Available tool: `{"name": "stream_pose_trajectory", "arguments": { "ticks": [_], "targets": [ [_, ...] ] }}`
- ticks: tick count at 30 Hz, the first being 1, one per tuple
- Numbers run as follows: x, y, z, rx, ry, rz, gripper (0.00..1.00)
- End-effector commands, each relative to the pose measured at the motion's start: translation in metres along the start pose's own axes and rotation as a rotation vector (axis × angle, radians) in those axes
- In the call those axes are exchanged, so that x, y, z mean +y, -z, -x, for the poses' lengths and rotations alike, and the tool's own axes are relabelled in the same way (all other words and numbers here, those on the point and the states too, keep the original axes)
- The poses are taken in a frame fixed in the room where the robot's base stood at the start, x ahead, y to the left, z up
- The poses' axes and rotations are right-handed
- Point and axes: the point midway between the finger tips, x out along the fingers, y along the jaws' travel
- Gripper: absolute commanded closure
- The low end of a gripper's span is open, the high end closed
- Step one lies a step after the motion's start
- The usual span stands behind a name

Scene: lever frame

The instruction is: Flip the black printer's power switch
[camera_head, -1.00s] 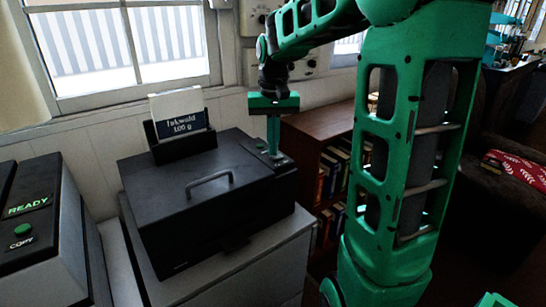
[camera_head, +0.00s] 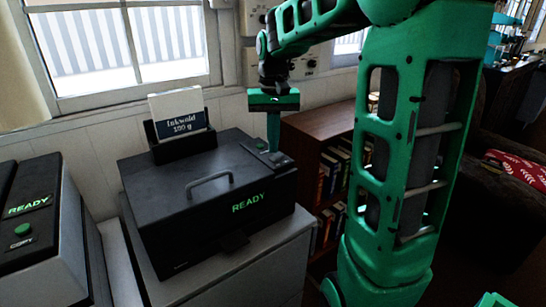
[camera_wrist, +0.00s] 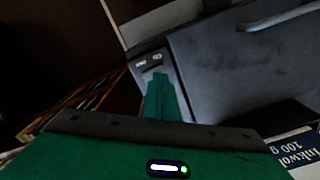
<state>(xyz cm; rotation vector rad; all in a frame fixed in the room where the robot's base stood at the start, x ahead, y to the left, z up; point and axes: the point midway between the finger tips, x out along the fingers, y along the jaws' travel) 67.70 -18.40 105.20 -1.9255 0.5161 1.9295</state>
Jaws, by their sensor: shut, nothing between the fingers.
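The black printer (camera_head: 185,215) stands on a pale cabinet, with a handle on its lid and green "READY" lettering lit on its front. Its control strip (camera_head: 263,157) runs along the right side of its top. In the wrist view my gripper's fingers (camera_wrist: 160,80) reach onto the grey control panel (camera_wrist: 148,63). The fingertips hide part of the panel, so the switch itself cannot be made out. Whether they touch it is unclear.
A paper pack labelled "Inkwald 100 g" (camera_head: 180,112) stands in the printer's rear feeder. A second machine (camera_head: 35,230) with a green copy button and lit "READY" is at the left. A brown bookcase (camera_head: 310,135) stands right of the printer. A window (camera_head: 130,50) is behind.

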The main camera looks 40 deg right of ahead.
Motion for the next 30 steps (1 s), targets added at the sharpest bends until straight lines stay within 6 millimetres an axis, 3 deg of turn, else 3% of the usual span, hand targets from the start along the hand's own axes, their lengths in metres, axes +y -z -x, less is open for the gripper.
{"name": "stream_pose_trajectory", "arguments": {
  "ticks": [21,30],
  "targets": [
    [0.0,0.0,0.049,0.002,0.0,0.0,1.0],
    [0.0,0.0,0.054,0.001,0.0,0.0,1.0]
  ]
}}
